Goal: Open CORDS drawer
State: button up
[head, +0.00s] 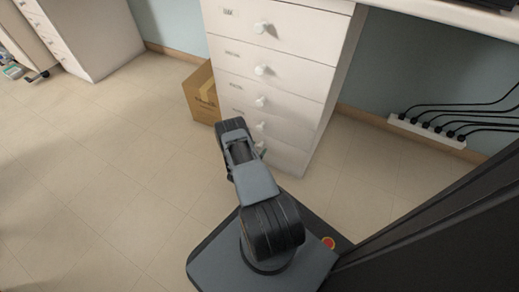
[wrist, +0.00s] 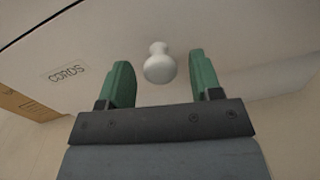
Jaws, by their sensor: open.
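The CORDS drawer (wrist: 85,45) shows in the wrist view as a white front with a CORDS label (wrist: 67,74) left of its round white knob (wrist: 160,66). My gripper (wrist: 160,58) is open, with one green finger on each side of the knob in the picture. A gap shows between the knob and each finger; how deep the fingers reach along it I cannot tell. In the head view my arm reaches to the lower part of the white drawer unit (head: 275,50) and hides part of it. The drawer fronts there look flush, and the labels are too small to read.
A cardboard box (head: 201,92) stands on the floor left of the drawer unit. A white power strip (head: 427,131) with several black cords lies by the wall at right. A dark panel (head: 450,235) rises at the lower right.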

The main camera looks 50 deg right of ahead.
jog(key=shift+w+d, duration=0.15)
jog(key=shift+d, duration=0.55)
jog(key=shift+a, duration=0.1)
grip_shut()
